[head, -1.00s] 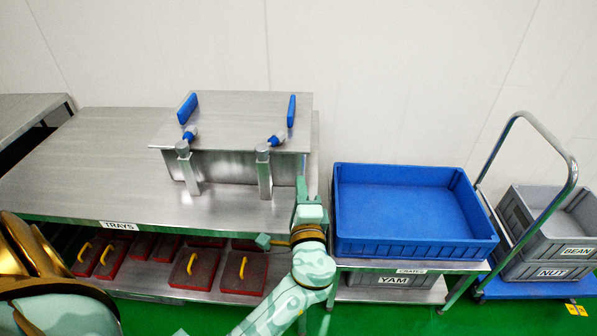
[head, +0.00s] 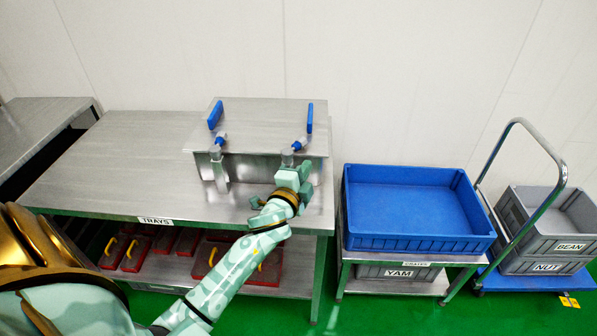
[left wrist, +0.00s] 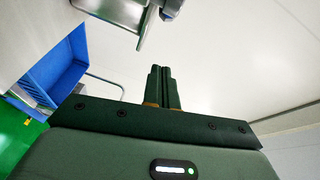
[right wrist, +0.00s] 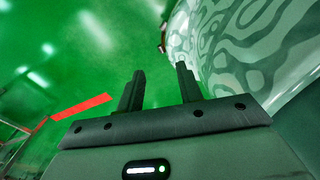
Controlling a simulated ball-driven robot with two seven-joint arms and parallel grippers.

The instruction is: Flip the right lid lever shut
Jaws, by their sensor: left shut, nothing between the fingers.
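The steel box with a flat lid (head: 262,122) stands on the steel table. The right lid lever's blue handle (head: 309,119) stands up at the lid's right side, above its blue joint (head: 299,143) and steel post (head: 288,157). The left lever's blue handle (head: 215,115) stands likewise, tilted. My left gripper (head: 304,168) is just in front of the right post, below the lever's handle; whether it touches is unclear. In the left wrist view its fingers (left wrist: 160,70) are together and empty. My right gripper (right wrist: 158,72) is open and empty over green floor, out of the head view.
A blue crate (head: 349,215) sits on a stand right of the table (head: 120,150). A trolley (head: 500,288) with grey crates stands further right. Red trays (head: 130,256) lie on the shelf below. The table left of the box is clear.

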